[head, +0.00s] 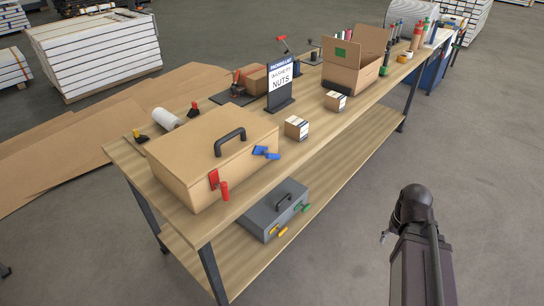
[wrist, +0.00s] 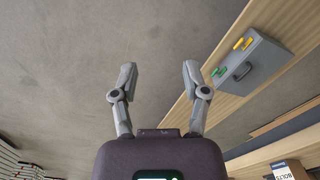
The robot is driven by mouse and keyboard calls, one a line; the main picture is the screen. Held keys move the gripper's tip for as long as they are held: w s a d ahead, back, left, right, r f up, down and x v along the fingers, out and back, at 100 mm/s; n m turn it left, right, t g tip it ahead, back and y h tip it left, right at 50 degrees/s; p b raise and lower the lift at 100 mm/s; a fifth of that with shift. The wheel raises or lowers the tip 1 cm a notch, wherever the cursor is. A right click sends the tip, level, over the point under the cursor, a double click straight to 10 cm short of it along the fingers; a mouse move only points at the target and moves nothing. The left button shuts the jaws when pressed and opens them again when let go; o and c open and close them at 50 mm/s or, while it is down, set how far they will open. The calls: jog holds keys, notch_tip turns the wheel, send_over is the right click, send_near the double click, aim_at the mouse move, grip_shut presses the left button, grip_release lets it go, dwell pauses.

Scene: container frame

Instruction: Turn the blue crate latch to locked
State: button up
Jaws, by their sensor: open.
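The tan crate (head: 205,165) stands on the near end of the workbench, with a black handle on its lid. Its blue latch (head: 266,152) is on the front face near the right end, and its lever points sideways to the right, slightly downward. A red latch (head: 222,190) is on the same face at the left, its lever hanging down. My gripper (wrist: 158,75) is open and empty in the wrist view, with bare floor between its fingers. It is away from the crate. The blue latch does not show in the wrist view.
A grey box (head: 272,212) with yellow and green latches sits on the lower shelf; it also shows in the wrist view (wrist: 250,68). Small cartons (head: 297,128), a sign (head: 280,82) and an open box (head: 355,70) stand on the bench (head: 325,122). The floor in front is clear.

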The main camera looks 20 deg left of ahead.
jog(key=m+t+y+b, duration=0.1)
jog(key=m+y+b, duration=0.9)
jog(key=y, duration=0.8)
send_near(276, 157)
jog(key=d+n+b, duration=0.2)
jog(key=d, duration=0.1)
jog(key=shift+s+a, duration=0.2)
jog(key=shift+a, duration=0.1)
jog(key=a, duration=0.9)
jog(key=w+a, duration=0.1)
jog(key=a, duration=0.3)
jog(key=shift+a, duration=0.25)
